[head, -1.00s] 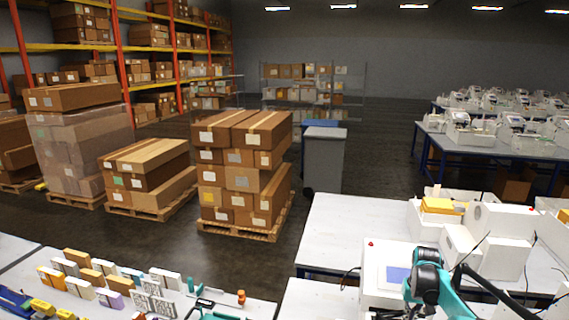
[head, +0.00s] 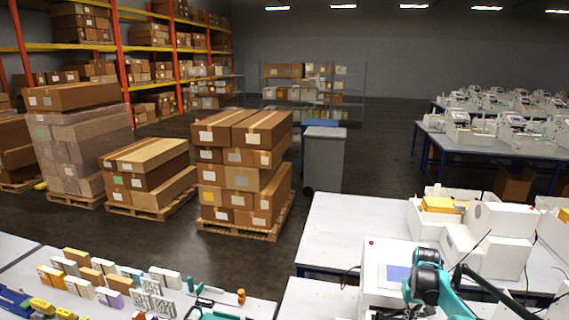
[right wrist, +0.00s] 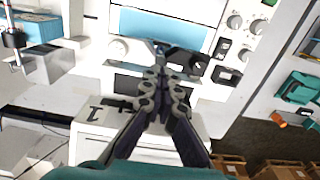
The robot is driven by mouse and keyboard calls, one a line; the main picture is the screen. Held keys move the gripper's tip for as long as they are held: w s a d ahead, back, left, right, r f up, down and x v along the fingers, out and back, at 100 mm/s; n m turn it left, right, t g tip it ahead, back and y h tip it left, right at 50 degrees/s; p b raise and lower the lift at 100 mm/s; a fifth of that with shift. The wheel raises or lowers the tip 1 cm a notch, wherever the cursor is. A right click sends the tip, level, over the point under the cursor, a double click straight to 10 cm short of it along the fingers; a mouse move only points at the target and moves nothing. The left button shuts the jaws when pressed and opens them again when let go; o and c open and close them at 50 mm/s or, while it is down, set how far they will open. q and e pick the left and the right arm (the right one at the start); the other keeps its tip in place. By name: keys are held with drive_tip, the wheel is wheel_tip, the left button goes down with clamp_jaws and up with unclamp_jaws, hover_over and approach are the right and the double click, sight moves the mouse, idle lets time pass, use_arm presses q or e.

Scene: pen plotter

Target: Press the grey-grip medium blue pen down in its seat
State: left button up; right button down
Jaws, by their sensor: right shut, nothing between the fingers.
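My right gripper (right wrist: 160,58) is shut and empty in the right wrist view, its fingertips together in front of a white machine panel. The tips are just below a light blue panel (right wrist: 172,28), next to small dark fittings. I cannot make out the grey-grip medium blue pen or its seat in either view; the fingers cover part of the panel there. In the head view my right arm reaches over the white machine (head: 372,285), and its gripper is hidden.
Grey knobs (right wrist: 235,22) and black sockets are right of the fingertips. A black cylinder on a rod (right wrist: 14,39) stands at the left. In the head view a table at lower left holds several small boxes (head: 75,256). A grey bin (head: 324,160) stands beyond.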

drive_tip(key=shift+f+b, duration=0.45)
drive_tip(key=shift+f, duration=0.2)
drive_tip(key=shift+r, duration=0.1)
drive_tip(key=shift+r+p, duration=1.45)
drive_tip(key=shift+r, duration=1.55)
